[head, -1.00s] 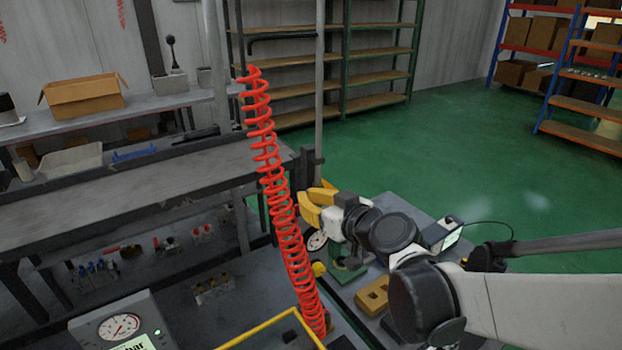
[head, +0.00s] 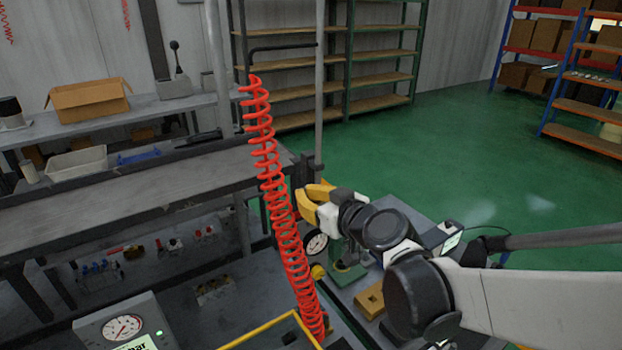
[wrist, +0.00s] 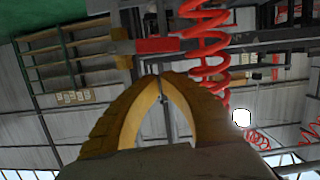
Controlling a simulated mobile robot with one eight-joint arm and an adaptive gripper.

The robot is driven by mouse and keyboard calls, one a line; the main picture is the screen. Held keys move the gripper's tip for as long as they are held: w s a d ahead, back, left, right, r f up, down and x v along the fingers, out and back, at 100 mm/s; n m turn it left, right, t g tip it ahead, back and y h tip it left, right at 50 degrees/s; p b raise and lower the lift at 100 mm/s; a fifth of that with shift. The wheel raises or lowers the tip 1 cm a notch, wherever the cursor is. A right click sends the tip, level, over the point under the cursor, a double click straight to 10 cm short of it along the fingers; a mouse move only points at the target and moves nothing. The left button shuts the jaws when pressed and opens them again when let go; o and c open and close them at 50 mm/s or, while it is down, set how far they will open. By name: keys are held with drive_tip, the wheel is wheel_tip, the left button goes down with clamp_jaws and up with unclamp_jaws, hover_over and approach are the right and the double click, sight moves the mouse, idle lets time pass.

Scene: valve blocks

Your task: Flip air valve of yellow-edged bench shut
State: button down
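A yellow edge bar (head: 262,327) shows at the bottom centre of the head view; I cannot tell which bench it belongs to. My gripper (head: 304,195) has yellow fingers and is beside the red coiled hose, near the upright pole. In the wrist view, my gripper (wrist: 160,78) has its fingertips together with nothing visible between them. The lever is not clearly visible in the head view.
A red coiled hose (head: 274,190) hangs left of my gripper. A grey pole (head: 319,100) stands behind. A gauge console (head: 125,325) is at lower left, and a yellow block (head: 370,300) sits below my arm. A grey bench (head: 120,190) fills the left. Green floor (head: 450,150) is clear.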

drive_tip(key=r+p+v, duration=0.1)
drive_tip(key=v, duration=0.9)
drive_tip(key=shift+d+r, duration=0.25)
drive_tip(key=shift+d, duration=0.1)
drive_tip(key=s+d+f+m+g+h+b, duration=0.2)
drive_tip(key=s+d+f+b, duration=0.3)
drive_tip(key=f, duration=0.4)
drive_tip(key=s+d+f+m+g+h+b, duration=0.1)
drive_tip(key=s+d+f+b, duration=0.4)
drive_tip(key=f, duration=0.5)
drive_tip(key=s+d+f+m+g+h+b, duration=0.2)
drive_tip(key=s+d+f+m+h+b, duration=0.2)
drive_tip(key=f+b, duration=0.5)
drive_tip(key=shift+s+d+f+g+h, duration=0.35)
drive_tip(key=shift+s+d+h, duration=0.25)
drive_tip(key=shift+d, duration=0.1)
